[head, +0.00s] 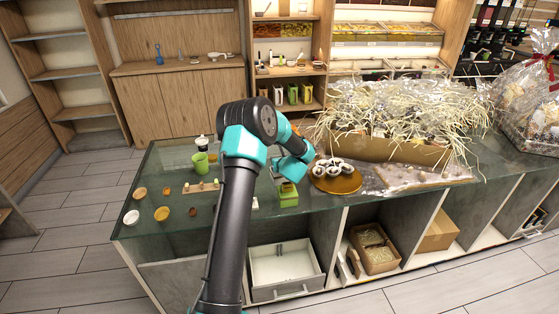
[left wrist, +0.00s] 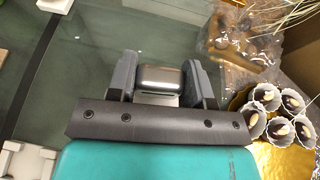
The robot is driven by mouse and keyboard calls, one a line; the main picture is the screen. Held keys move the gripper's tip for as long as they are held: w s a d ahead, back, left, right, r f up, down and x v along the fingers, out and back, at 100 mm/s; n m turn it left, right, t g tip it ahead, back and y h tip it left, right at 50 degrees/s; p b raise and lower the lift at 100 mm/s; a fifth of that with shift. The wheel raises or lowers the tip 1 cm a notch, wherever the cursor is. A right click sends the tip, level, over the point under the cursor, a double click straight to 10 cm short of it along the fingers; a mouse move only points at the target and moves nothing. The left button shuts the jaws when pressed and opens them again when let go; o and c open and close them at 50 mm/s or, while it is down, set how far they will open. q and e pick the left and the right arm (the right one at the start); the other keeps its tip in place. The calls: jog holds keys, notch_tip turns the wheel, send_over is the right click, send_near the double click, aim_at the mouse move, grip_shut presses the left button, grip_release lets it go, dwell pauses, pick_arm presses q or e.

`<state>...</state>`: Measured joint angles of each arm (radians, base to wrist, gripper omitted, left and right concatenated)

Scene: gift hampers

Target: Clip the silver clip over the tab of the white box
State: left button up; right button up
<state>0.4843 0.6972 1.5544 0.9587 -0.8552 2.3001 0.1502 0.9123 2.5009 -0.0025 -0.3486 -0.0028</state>
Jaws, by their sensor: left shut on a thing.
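My left gripper (left wrist: 161,82) is shut on the silver clip (left wrist: 161,76), which sits between its two dark fingers in the left wrist view. In the head view the teal left gripper (head: 290,168) is low over the glass counter, and the clip is too small to make out there. A white block-like thing (left wrist: 57,5) shows at the top edge of the left wrist view, and another white piece (left wrist: 24,162) at its lower left. I cannot tell whether either is the white box, and no tab is clear. My right gripper is not in view.
A green box (head: 288,195) is just below the gripper. A green cup (head: 200,163) and small bowls (head: 161,213) stand left on the glass counter (head: 175,235).

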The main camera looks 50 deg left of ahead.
pick_arm(q)
jog(key=shift+f, duration=0.65)
jog(key=o, duration=1)
jog(key=shift+c, duration=0.2)
jog(key=v, duration=1.7)
jog(key=shift+s+d, duration=0.15)
jog(key=shift+d, duration=0.05)
jog(key=shift+f, duration=0.1)
